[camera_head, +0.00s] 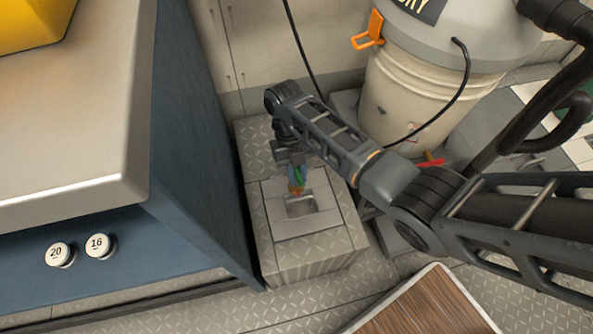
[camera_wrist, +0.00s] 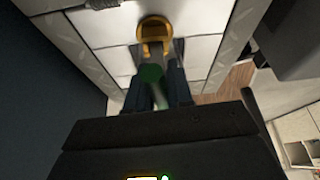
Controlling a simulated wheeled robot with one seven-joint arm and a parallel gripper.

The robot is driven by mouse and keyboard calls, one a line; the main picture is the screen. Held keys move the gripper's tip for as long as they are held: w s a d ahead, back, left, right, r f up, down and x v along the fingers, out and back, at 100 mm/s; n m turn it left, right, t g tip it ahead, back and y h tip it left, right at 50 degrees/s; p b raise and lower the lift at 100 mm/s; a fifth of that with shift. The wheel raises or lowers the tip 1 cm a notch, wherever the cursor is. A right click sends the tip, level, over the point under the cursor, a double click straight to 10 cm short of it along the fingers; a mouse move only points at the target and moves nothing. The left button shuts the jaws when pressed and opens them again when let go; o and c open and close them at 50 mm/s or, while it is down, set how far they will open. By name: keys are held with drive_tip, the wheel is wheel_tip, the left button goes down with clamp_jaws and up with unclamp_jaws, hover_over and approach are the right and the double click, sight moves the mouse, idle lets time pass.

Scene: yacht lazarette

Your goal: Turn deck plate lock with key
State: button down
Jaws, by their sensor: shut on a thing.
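The deck plate (camera_head: 326,226) is a pale panel set in the top of a tread-patterned box, with a shallow grey recess (camera_head: 300,206) in it. My gripper (camera_head: 296,177) is low over the plate, just behind the recess. It is shut on a key with a green head (camera_wrist: 152,73), which sits between the fingertips in the wrist view. A yellow-gold round lock (camera_wrist: 153,24) lies straight ahead of the key. The key's grey shaft points at the lock and overlaps it in view. I cannot tell how deep the shaft sits.
A blue cabinet (camera_head: 195,150) with a pale top stands close on the left. A large cream bucket (camera_head: 415,95) with a black hose is behind and right of the box. A wood-topped panel (camera_head: 430,305) is at the front right. Tread-patterned floor shows in front.

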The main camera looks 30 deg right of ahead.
drive_tip(key=shift+s, duration=0.1)
drive_tip(key=shift+r+p, duration=4.05)
